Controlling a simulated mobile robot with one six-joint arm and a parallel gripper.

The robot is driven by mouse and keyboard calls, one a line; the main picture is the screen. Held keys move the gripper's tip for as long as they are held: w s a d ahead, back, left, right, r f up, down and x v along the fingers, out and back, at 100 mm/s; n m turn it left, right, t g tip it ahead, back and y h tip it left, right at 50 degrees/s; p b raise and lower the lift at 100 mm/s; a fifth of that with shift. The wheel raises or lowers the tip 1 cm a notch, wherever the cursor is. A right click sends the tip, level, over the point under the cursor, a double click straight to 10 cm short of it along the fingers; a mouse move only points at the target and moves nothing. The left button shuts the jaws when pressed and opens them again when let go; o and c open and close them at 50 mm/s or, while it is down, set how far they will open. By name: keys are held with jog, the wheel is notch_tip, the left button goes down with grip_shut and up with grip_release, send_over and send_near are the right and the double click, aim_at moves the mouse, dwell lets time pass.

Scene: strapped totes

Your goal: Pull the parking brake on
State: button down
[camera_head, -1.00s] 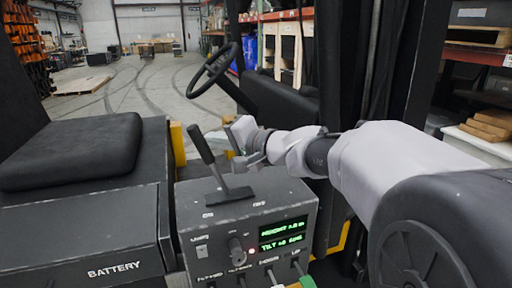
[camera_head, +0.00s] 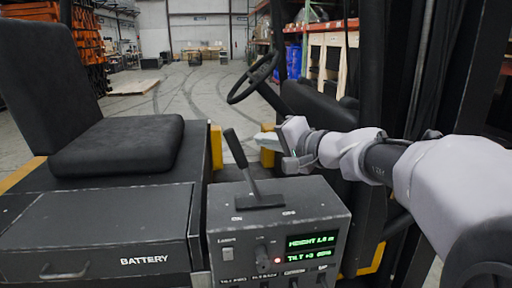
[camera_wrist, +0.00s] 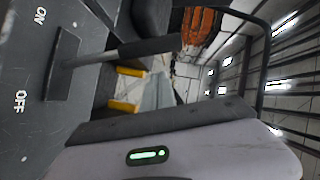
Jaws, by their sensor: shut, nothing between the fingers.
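The parking brake lever (camera_head: 240,158) is a dark stick on a flat base plate (camera_head: 260,201) on top of the grey console. It leans left, toward the OFF label (camera_head: 237,218); the ON label (camera_head: 289,213) is to the right. In the wrist view the lever (camera_wrist: 145,47) crosses the upper middle from its base plate (camera_wrist: 62,65). My gripper (camera_head: 262,138) is just right of the lever's upper part, with a small gap in the head view. Its pale fingers (camera_wrist: 158,92) are together and empty. Whether they touch the lever is not clear.
The console front (camera_head: 300,236) carries a green display and switches. A black seat (camera_head: 122,145) and BATTERY box (camera_head: 110,222) are at left. The steering wheel (camera_head: 252,78) stands behind my gripper. Dark mast posts rise at right. Open warehouse floor (camera_head: 185,88) lies beyond.

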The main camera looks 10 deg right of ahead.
jog(key=v, duration=1)
jog(key=shift+d+p, duration=0.15)
jog(key=shift+p, duration=0.2)
jog(key=shift+w, duration=0.1)
